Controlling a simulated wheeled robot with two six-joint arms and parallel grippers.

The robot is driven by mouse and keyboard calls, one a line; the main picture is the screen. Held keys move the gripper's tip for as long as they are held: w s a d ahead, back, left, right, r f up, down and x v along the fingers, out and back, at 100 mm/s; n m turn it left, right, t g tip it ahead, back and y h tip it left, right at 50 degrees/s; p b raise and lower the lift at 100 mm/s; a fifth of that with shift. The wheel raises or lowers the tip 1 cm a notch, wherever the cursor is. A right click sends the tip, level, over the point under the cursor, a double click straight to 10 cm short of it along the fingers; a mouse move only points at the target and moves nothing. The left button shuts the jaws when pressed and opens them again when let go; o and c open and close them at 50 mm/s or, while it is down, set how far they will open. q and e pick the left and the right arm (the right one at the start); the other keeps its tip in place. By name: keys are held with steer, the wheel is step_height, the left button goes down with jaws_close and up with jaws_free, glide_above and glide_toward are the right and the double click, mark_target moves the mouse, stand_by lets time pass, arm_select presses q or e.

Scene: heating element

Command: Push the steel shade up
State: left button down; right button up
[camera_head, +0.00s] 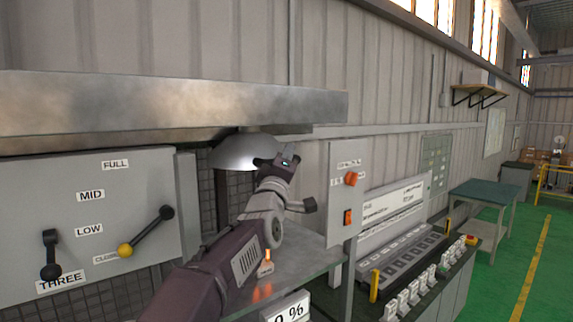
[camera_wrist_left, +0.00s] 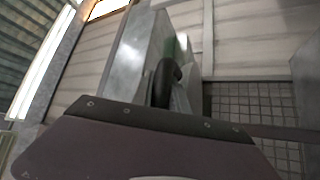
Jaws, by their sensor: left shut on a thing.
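The steel shade (camera_head: 240,153) is a shiny grey dome under the hood in the head view. Its round side faces up. My left gripper (camera_head: 283,160) is at the shade's right edge and is shut on it. The fingers hide that part of the rim, so the exact contact does not show. In the left wrist view, a dark curved piece (camera_wrist_left: 166,82) stands in front of a pale metal surface; I cannot tell what it belongs to. My right gripper is not in view.
A long steel hood (camera_head: 170,105) runs just above the shade. A lever panel (camera_head: 85,220) is at the left. A grey switch box (camera_head: 345,195) stands close to the right of my gripper. A metal shelf (camera_head: 310,262) lies below. Open green floor is far right.

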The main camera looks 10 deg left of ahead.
arm_select(q)
steer(key=shift+s+a+r, duration=0.1)
steer(key=shift+s+r, duration=0.05)
steer(key=shift+r, duration=0.4)
steer(key=c, duration=1.6)
jaws_free()
steer(key=shift+o, duration=0.2)
steer(key=shift+f, duration=0.15)
steer(key=shift+w+f, duration=0.1)
steer(key=shift+w, duration=0.1)
steer(key=shift+s+f, duration=0.1)
steer(key=b+v, duration=0.2)
steer(key=f+b+v, duration=0.1)
steer(key=b+v, duration=0.1)
steer(key=b, duration=0.1)
steer(key=shift+s+f, duration=0.1)
steer(key=s, duration=0.1)
steer(key=s+b, duration=0.1)
steer(key=s, duration=0.1)
steer(key=s+b, duration=0.1)
steer(key=shift+s+f, duration=0.2)
steer(key=shift+f, duration=0.1)
steer(key=shift+w, duration=0.1)
